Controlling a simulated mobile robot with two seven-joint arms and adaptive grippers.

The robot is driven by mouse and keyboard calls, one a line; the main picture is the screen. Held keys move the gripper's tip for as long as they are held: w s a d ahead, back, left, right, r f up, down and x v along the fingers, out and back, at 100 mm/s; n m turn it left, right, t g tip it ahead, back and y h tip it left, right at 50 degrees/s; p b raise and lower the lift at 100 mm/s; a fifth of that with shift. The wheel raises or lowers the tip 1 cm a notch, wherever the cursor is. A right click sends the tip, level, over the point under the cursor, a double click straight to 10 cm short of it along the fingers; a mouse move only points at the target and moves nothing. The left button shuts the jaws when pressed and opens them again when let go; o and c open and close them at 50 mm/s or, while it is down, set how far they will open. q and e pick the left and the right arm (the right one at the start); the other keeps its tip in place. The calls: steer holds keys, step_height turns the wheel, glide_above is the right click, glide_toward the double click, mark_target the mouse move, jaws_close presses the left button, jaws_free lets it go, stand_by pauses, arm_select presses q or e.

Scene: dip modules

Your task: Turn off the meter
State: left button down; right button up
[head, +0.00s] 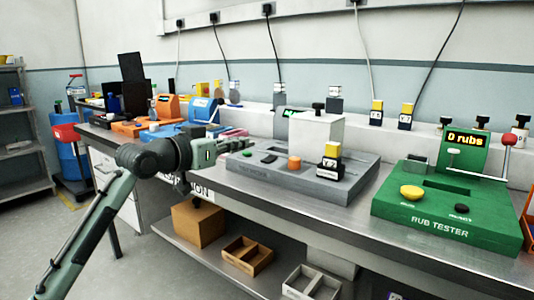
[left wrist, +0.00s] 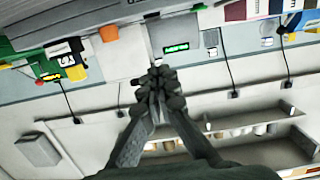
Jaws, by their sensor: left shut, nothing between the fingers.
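A grey device (head: 344,186) with a pale box (head: 316,140), an orange knob (head: 294,162) and dark buttons (head: 269,158) stands mid-bench. A small lit green display (head: 291,112) is behind it, partly hidden by the box; this looks like the meter, but its text is unreadable. The display is lit in the left wrist view (left wrist: 176,48), just beyond my fingertips. My left gripper (head: 245,142) is shut and empty, over the left end of the grey device. Its closed fingers show in the left wrist view (left wrist: 157,82). My right gripper is not in view.
A green rub tester (head: 445,215) reading "0 rubs" stands to the right. Orange (head: 165,107) and blue (head: 203,110) devices stand at the back left. Boxes and trays (head: 246,255) sit on the lower shelf. Cables hang on the wall.

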arm_select(q)
steer(key=shift+s+a+r, duration=0.1)
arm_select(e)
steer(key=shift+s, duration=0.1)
arm_select(q)
steer(key=p, duration=0.1)
glide_above(266, 160)
steer(key=shift+s+a+f, duration=0.15)
steer(key=shift+s+f, duration=0.25)
steer(key=shift+f, duration=0.15)
steer(key=f, duration=0.2)
steer(key=shift+w+f, duration=0.2)
steer(key=shift+f, duration=0.9)
steer(key=shift+w, duration=0.1)
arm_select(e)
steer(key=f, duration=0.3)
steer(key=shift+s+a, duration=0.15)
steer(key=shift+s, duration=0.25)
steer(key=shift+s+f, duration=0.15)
